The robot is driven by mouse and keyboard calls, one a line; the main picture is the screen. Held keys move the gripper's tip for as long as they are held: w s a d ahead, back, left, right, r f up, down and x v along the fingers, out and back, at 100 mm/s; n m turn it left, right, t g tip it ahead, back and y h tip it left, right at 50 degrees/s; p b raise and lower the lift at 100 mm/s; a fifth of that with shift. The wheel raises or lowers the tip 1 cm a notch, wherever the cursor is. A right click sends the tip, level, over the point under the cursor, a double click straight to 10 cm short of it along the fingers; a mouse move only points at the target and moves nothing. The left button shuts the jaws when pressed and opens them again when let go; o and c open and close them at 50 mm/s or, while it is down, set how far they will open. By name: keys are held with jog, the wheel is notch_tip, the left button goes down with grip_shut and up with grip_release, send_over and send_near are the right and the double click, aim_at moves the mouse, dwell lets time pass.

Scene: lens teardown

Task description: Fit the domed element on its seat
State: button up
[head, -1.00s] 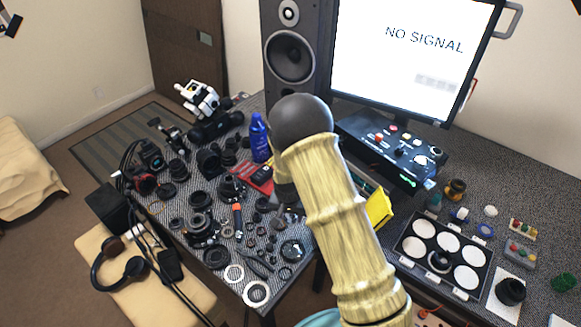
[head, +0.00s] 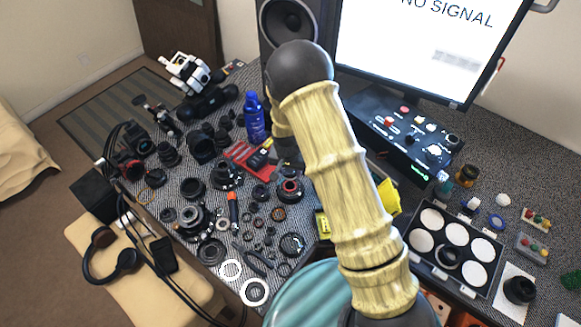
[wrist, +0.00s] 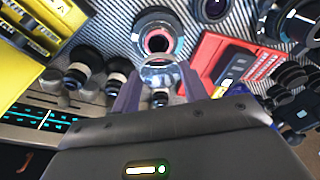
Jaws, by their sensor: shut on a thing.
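A clear glass domed element (wrist: 160,72) sits between the fingertips of my gripper (wrist: 159,80) in the wrist view. The gripper is shut on it and holds it by its sides. Just past the element in that view is a dark ring-shaped barrel with a reddish inside (wrist: 158,41), which looks like the seat. The element overlaps its near edge in the picture; I cannot tell whether they touch. In the head view the red-ringed barrel (head: 290,188) stands on the table just left of my arm. My gripper and the element are mostly hidden there by the arm.
A red tray (wrist: 235,66) lies right of the barrel, and yellow boxes (wrist: 45,30) stand at left in the wrist view. Small dark cylinders (wrist: 84,66) stand near the left finger. The table (head: 330,262) is crowded with lens parts. A blue bottle (head: 254,120) stands behind.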

jog(key=shift+f+b, duration=1.95)
jog(key=shift+f, duration=0.95)
jog(key=shift+s+d+f, duration=0.1)
jog(key=shift+s+f, duration=0.05)
jog(key=shift+s, duration=0.05)
jog(key=shift+w+f, duration=0.1)
jog(key=shift+w, duration=0.05)
dwell(0.4)
dwell(0.4)
jog(key=o, duration=1.4)
